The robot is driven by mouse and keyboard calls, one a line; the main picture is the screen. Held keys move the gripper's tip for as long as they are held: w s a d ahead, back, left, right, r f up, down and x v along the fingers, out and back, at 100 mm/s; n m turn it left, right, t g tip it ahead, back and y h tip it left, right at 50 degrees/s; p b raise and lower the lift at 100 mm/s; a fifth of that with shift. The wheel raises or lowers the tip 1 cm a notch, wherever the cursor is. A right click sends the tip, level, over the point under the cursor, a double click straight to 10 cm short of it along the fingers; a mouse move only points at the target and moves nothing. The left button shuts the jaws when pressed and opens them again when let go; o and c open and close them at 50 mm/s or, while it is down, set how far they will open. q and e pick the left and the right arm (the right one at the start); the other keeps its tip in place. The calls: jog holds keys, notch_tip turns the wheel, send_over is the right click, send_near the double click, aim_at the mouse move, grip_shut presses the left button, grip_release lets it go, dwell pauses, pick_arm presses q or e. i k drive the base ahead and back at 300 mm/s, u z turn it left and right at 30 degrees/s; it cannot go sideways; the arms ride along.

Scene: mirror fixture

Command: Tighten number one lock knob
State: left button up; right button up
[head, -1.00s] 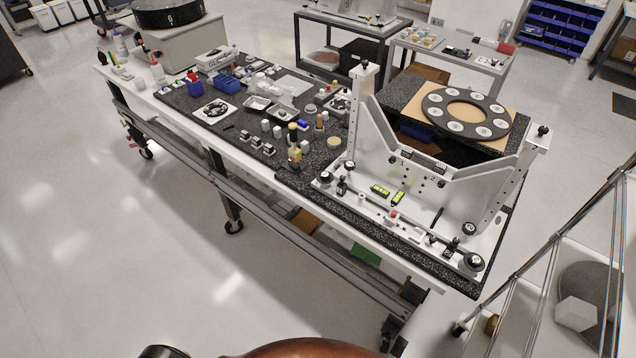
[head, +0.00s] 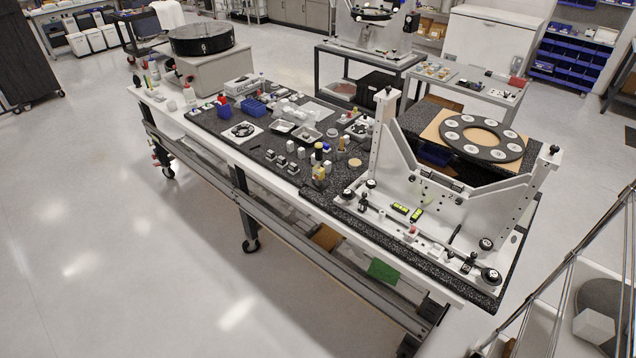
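The mirror fixture (head: 425,192) is a pale metal frame with two uprights, standing on the near right end of the long bench. Small dark knobs top its left upright (head: 388,90) and its right upright (head: 554,150). Round black knobs sit on its base, at the left (head: 371,183) and at the right (head: 486,243). I cannot read clearly which knob is number one, nor tell how tight any is. Neither of my grippers is in view.
The long bench (head: 190,155) holds bottles, blue bins (head: 253,106) and many small parts. A black ring with round pads (head: 482,137) lies behind the fixture. A shelved cart (head: 575,262) stands at the lower right. The floor (head: 110,260) on the left is clear.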

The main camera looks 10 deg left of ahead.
aim_at(347, 193)
jog(key=u, duration=0.15)
jog(key=i, duration=1.1)
jog(key=z, duration=0.9)
